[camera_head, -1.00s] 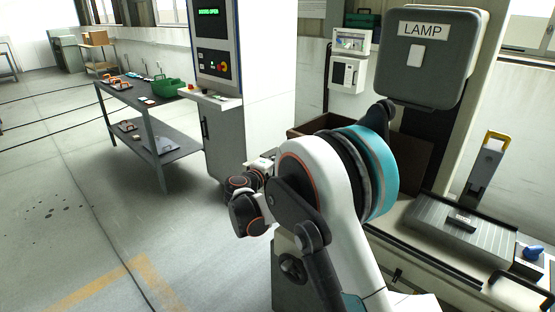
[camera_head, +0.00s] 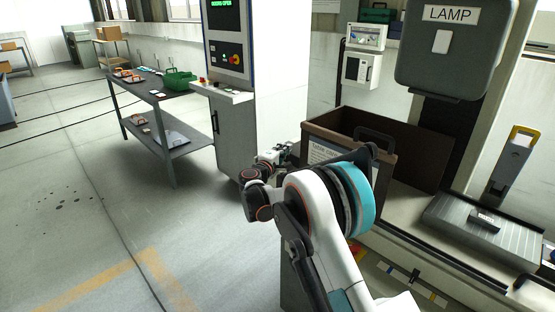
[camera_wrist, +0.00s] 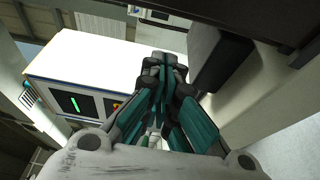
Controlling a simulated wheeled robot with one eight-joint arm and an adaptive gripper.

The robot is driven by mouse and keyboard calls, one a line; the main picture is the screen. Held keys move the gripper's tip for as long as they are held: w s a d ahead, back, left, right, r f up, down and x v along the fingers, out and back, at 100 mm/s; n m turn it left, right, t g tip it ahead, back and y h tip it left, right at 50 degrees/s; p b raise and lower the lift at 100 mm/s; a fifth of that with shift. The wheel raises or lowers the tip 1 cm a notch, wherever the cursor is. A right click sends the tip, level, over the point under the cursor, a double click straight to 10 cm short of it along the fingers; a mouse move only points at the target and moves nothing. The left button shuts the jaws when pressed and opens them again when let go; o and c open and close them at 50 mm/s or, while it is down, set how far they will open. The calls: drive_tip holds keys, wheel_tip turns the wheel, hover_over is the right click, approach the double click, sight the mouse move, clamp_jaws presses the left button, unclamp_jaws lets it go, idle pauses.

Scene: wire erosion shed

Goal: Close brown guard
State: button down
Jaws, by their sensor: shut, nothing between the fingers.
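The brown guard (camera_head: 333,125) stands at the machine on the right in the head view. Its brown front panel carries a pale label (camera_head: 325,152) and a dark handle (camera_head: 374,140). Another brown panel (camera_head: 425,150) runs behind to the right, and the guard looks open. My arm hides the lower part of the front. My gripper (camera_head: 285,153) is left of the label in the picture, partly hidden by my wrist. In the wrist view my gripper (camera_wrist: 160,75) has its teal fingers shut and empty. I cannot tell whether it touches the guard.
A control cabinet (camera_head: 233,130) with a lit green display stands behind my gripper. A dark box labelled LAMP (camera_head: 455,60) hangs above the guard. A grey ribbed block (camera_head: 470,225) sits on the machine bed at right. The floor at left is free.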

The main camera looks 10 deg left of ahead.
drive_tip(key=s+d+b, duration=0.1)
drive_tip(key=s+d, duration=0.1)
drive_tip(key=d, duration=0.1)
drive_tip(key=shift+s, duration=0.35)
